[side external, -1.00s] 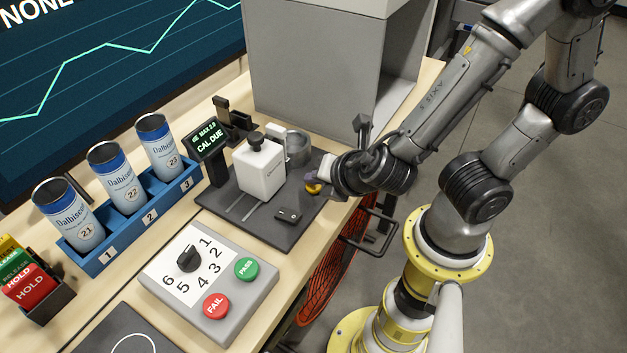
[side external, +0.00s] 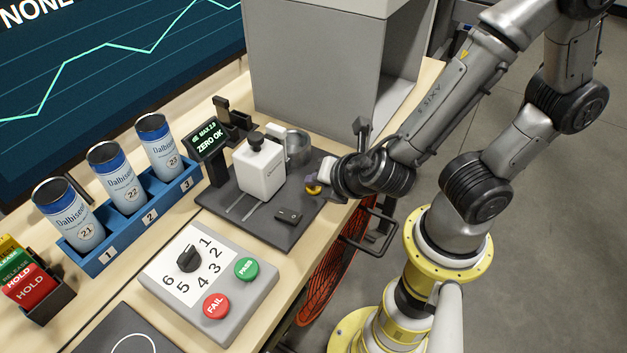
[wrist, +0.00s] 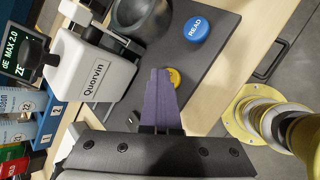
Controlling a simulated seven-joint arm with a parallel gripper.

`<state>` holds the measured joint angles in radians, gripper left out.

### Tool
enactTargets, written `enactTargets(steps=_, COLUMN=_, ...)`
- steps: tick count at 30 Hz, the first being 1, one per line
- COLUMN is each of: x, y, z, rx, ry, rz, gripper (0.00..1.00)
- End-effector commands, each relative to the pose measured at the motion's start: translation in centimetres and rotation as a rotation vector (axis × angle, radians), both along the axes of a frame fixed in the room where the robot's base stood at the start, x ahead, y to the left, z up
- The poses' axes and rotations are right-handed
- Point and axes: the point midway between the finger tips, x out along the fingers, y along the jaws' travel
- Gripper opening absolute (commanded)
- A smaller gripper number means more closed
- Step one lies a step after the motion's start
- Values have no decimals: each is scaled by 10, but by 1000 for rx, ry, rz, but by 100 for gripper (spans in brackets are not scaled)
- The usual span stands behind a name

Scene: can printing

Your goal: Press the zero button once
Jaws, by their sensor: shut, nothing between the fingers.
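The yellow button (side external: 313,188) sits on the dark base plate (side external: 262,228) of the measuring device, at its right side. In the wrist view the yellow button (wrist: 174,77) shows partly behind my purple fingers; any label on it is hidden. My gripper (side external: 316,177) is shut and empty, with its fingertips (wrist: 161,72) at or just over the button; I cannot tell if they touch it. The small display (side external: 209,143) reads "ZERO OK". A blue READ button (wrist: 195,29) lies on the same plate, beyond the yellow one.
The white Quorvin device (side external: 260,172) and a grey metal cup (side external: 298,146) stand left of my gripper. The dial box (side external: 210,280), blue can rack (side external: 130,228) and several cans are farther left.

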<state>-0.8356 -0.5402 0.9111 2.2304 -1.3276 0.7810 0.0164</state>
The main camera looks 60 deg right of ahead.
Motion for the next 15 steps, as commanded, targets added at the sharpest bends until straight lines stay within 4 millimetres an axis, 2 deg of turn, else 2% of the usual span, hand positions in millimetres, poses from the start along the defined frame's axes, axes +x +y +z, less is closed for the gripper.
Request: enactTargets(steps=15, x=-1, y=0, z=24, rx=1, ry=0, rz=-1, gripper=0)
